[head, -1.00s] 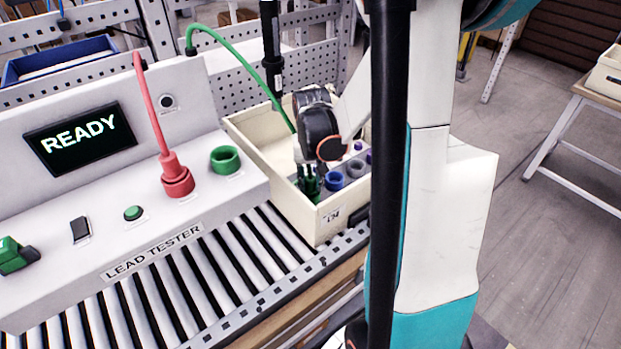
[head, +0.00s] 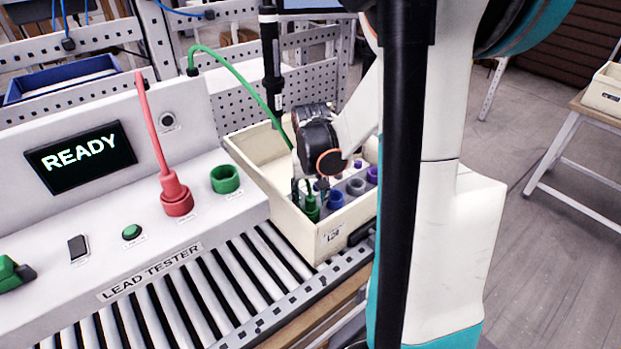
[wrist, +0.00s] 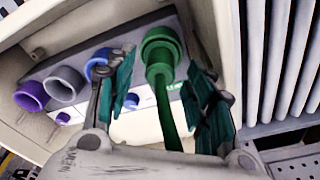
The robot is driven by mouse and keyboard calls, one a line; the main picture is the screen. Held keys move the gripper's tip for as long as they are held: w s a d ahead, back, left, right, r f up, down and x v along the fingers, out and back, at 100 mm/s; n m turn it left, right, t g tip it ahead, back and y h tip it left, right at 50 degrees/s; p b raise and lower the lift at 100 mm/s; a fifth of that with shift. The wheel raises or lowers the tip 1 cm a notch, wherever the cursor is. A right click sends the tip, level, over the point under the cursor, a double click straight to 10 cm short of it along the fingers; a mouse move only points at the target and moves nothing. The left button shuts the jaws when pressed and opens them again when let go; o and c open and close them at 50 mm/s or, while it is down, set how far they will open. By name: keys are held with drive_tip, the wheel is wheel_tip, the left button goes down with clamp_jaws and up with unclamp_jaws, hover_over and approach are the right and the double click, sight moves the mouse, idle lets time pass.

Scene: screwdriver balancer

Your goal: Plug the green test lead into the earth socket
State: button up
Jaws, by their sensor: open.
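The green test lead's plug (head: 311,207) stands in a holder inside the cream bin, and its green cable (head: 237,77) arches up to the back. My gripper (head: 308,190) is down in the bin at this plug, partly hidden by my wrist. In the wrist view the open fingers (wrist: 163,98) lie on either side of the green lead (wrist: 160,55), with gaps between. The green ring-shaped socket (head: 225,179), which looks like the earth socket, is empty on the lead tester (head: 150,266), left of the bin.
A red lead (head: 176,193) is plugged into the tester beside the green socket. The tester screen (head: 80,153) reads READY. Blue, grey and purple sockets (wrist: 62,83) line the holder beside the green plug. The cream bin's (head: 322,245) walls surround my gripper. Rollers (head: 215,287) run in front.

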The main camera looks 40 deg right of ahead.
sight(311, 202)
wheel_tip(311, 202, up, 10)
drive_tip(key=s, duration=0.1)
drive_tip(key=shift+a+r, duration=0.2)
drive_tip(key=shift+a, duration=0.2)
idle(0.4)
